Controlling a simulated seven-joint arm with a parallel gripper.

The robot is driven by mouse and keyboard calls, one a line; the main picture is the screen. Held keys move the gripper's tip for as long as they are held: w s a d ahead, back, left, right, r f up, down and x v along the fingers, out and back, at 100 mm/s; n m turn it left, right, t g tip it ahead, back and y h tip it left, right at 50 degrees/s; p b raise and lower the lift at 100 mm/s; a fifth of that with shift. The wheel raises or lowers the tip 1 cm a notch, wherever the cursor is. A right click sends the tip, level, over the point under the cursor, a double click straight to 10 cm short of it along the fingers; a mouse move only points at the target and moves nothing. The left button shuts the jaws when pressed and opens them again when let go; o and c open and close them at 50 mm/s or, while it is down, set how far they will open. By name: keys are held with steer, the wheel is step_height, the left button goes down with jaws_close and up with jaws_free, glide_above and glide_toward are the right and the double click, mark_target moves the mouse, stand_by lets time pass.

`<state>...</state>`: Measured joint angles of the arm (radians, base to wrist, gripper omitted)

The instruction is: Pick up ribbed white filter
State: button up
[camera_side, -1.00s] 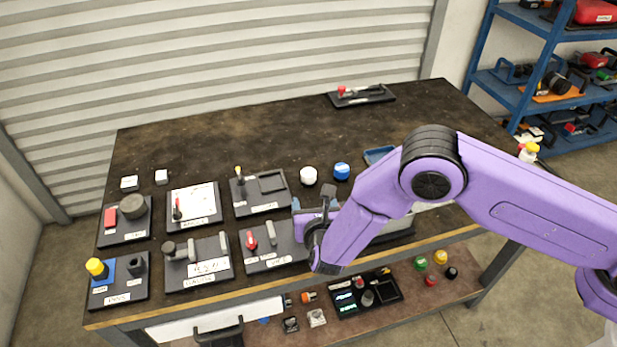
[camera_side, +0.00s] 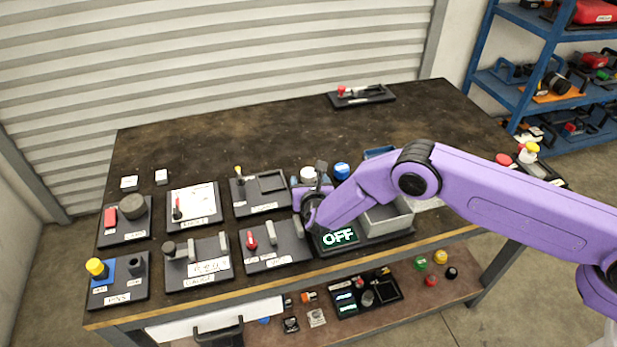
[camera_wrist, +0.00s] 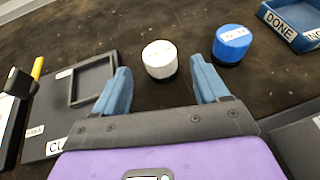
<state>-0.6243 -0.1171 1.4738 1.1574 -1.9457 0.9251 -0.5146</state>
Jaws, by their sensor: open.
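The ribbed white filter (camera_wrist: 160,60) is a short white cylinder with a dark base, standing upright on the dark table. In the wrist view it lies ahead of and between the two blue fingers of my gripper (camera_wrist: 161,88). The fingers are open and nothing is between them. In the side view my gripper (camera_side: 310,188) is just in front of the white filter (camera_side: 308,174), and the fingers partly hide it. I cannot tell from the side view whether they touch it.
A blue-topped cylinder (camera_wrist: 232,44) stands to the right of the white filter. A blue tray marked DONE (camera_wrist: 291,28) lies farther right. A black panel with a square recess (camera_wrist: 80,100) is at the left. Bare table lies behind the filter.

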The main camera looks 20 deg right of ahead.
mark_target(309, 179)
steer(key=shift+x, duration=1.8)
steer(key=c, duration=1.1)
